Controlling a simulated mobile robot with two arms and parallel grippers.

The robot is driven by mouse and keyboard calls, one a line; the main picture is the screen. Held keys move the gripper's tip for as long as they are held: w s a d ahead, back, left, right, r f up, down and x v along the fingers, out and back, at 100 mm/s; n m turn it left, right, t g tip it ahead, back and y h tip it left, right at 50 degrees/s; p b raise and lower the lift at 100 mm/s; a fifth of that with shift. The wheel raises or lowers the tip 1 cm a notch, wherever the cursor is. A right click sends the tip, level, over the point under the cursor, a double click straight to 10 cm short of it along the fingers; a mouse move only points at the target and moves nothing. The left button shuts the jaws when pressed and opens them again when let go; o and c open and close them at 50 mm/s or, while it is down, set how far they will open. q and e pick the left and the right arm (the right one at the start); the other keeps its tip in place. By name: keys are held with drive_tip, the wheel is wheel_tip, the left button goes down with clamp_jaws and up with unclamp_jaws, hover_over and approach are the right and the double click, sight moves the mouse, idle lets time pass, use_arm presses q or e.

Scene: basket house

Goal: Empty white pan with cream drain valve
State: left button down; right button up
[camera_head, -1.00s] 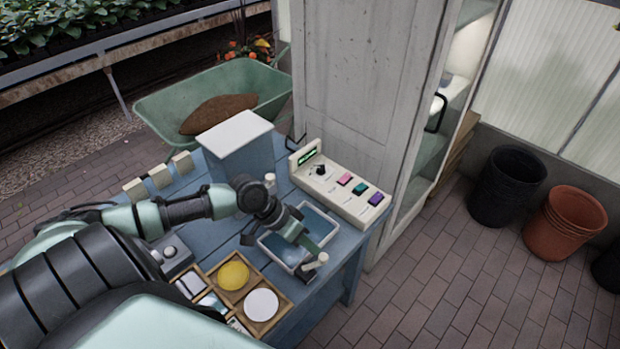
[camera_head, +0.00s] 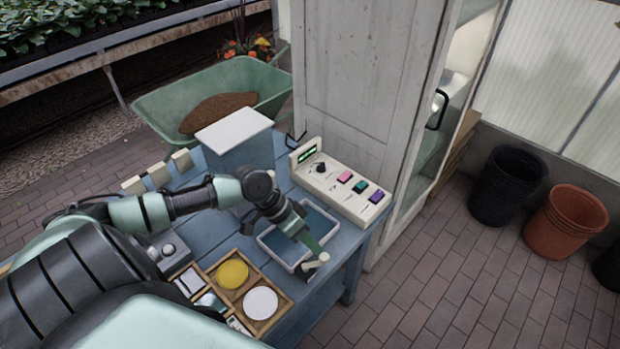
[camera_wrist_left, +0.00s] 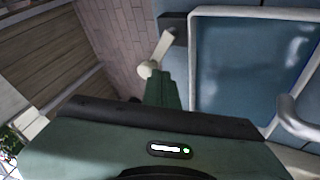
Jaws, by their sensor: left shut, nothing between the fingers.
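The white pan (camera_head: 277,249) sits on the blue table and looks partly filled with bluish water. It also shows in the left wrist view (camera_wrist_left: 195,62). The cream drain valve lever (camera_head: 313,267) is at the pan's near right corner. In the left wrist view the lever (camera_wrist_left: 157,52) slants from a dark block and has a round cream end. My left gripper (camera_head: 318,251) is shut and empty, reaching over the pan with its tip beside the lever. Whether they touch is unclear. My right gripper is not in view.
A cream control box (camera_head: 338,188) with a dial and coloured buttons stands behind the pan. A wooden tray (camera_head: 247,291) with yellow and white discs lies in front. A white-topped blue box (camera_head: 233,133) stands at the back left.

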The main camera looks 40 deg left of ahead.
use_arm(q)
drive_tip(key=shift+w+d+f+m+g+b, duration=0.1)
drive_tip(key=shift+d+m+g+b, duration=0.1)
drive_tip(key=shift+m+g+b, duration=0.3)
drive_tip(key=shift+w+d+m+g+b, duration=0.1)
drive_tip(key=shift+d+m+g+b, duration=0.1)
drive_tip(key=shift+m, duration=0.5)
drive_tip(key=m, duration=0.1)
drive_tip(key=m+g, duration=0.1)
drive_tip(key=shift+s+d+m+g+h+b, duration=0.15)
drive_tip(key=shift+d+m+g+h+b, duration=0.15)
drive_tip(key=shift+d+b, duration=0.1)
drive_tip(key=shift+d+m+g, duration=0.3)
drive_tip(key=shift+m+g, duration=0.2)
drive_tip(key=shift+m, duration=0.4)
drive_tip(key=shift+s+d+m+g, duration=0.2)
drive_tip(key=shift+m+g, duration=0.2)
drive_tip(key=shift+m, duration=0.4)
drive_tip(key=shift+s+d, duration=0.1)
drive_tip(key=shift+s, duration=0.05)
drive_tip(key=shift+s+a+p, duration=0.3)
drive_tip(key=shift+a+p, duration=0.05)
drive_tip(key=shift+a, duration=0.45)
